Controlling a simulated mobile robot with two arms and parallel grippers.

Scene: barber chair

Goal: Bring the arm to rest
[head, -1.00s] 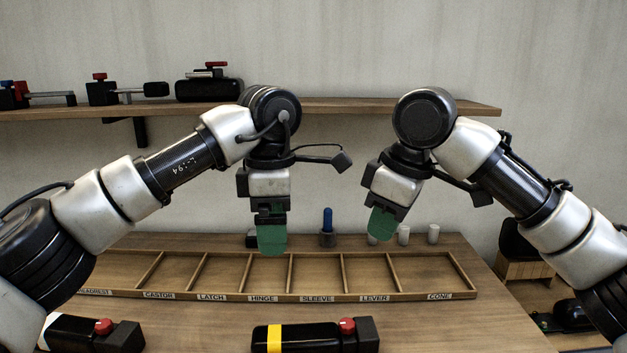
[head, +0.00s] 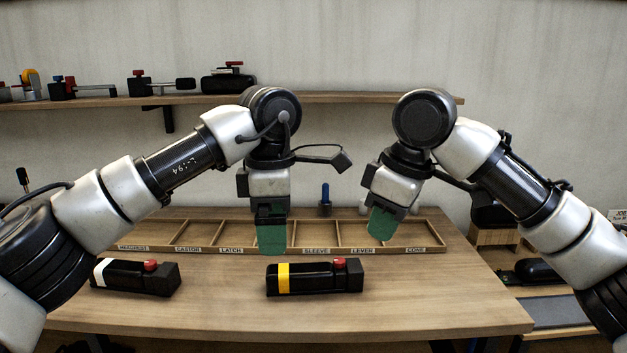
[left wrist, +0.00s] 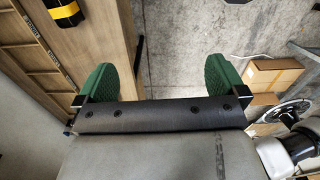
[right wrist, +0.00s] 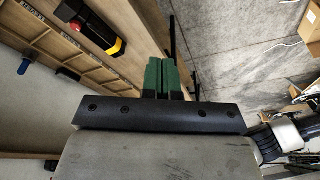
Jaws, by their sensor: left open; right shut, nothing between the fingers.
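My left gripper (head: 271,240) hangs with its fingers pointing down in the head view, in front of the labelled wooden tray. In the left wrist view its two green fingers (left wrist: 160,80) are spread wide with nothing between them. My right gripper (head: 382,224) also points down, slightly tilted, to the right of the left one. In the right wrist view its green fingers (right wrist: 161,78) are pressed together and hold nothing. Both grippers are apart from the table and everything on it.
The wooden table (head: 420,310) bears a compartment tray (head: 430,249), a black device with a yellow band (head: 315,278) and one with a white band (head: 136,277). A wall shelf (head: 350,99) holds more devices. A blue-topped item (head: 325,195) stands behind the tray. The table's front is clear.

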